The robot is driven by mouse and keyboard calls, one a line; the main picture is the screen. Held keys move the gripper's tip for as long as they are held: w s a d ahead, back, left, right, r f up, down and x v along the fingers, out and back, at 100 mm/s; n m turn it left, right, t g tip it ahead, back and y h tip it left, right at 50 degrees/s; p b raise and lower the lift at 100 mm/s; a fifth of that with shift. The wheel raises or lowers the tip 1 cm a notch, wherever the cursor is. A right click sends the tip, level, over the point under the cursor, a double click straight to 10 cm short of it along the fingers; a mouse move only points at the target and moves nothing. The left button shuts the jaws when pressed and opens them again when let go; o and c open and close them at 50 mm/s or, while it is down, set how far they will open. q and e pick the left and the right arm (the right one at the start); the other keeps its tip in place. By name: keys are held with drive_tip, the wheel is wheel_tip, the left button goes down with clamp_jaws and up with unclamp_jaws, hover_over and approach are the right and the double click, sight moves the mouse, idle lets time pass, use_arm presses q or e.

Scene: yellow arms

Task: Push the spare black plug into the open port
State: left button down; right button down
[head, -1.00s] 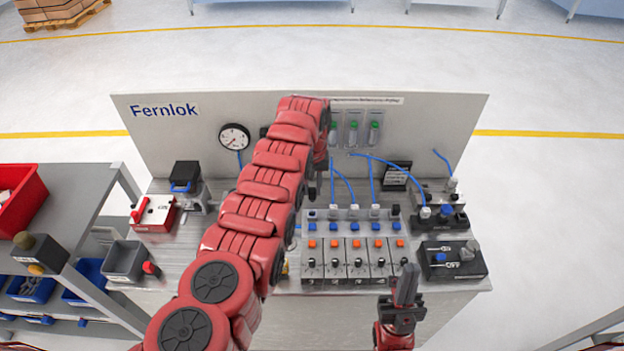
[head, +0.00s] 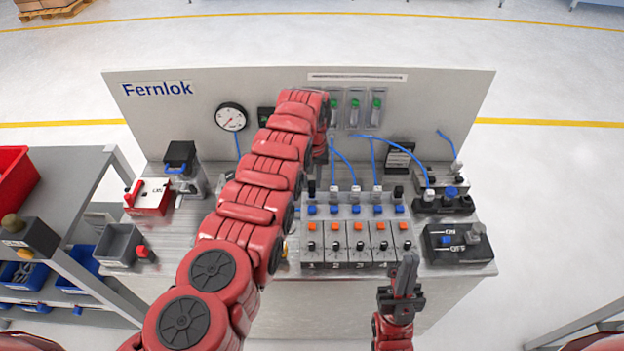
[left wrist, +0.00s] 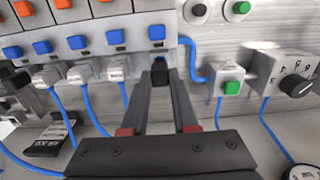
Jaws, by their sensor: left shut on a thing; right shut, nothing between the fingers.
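My left gripper (left wrist: 160,78) is shut on the black plug (left wrist: 160,70), which shows between the fingertips in the left wrist view. The plug is at the edge of the valve block (left wrist: 112,25), in line with the end blue button (left wrist: 156,33). The open port is hidden behind plug and fingers; I cannot tell how deep the plug sits. In the head view my left arm covers most of this gripper, above the left end of the valve block (head: 345,209). My right gripper (head: 408,268) is shut and empty, in front of the block's right end.
White hose fittings (left wrist: 85,72) with blue hoses sit beside the plug along the block. Another black plug (head: 398,191) stands at the block's right end. A fitting with a green button (left wrist: 228,85) and a knob box (left wrist: 290,78) stand close by.

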use_arm(q)
drive_tip(key=shift+s+p, duration=0.15)
drive_tip(key=shift+p, duration=0.55)
drive_tip(key=shift+f+b, duration=1.05)
drive_tip(key=shift+f, duration=0.05)
idle(0.4)
drive_tip(key=c, duration=0.6)
unclamp_jaws()
drive_tip(key=shift+r, duration=0.1)
wheel_tip(320, 180, up, 8)
drive_tip(key=p, duration=0.6)
drive_tip(key=shift+r, duration=0.45)
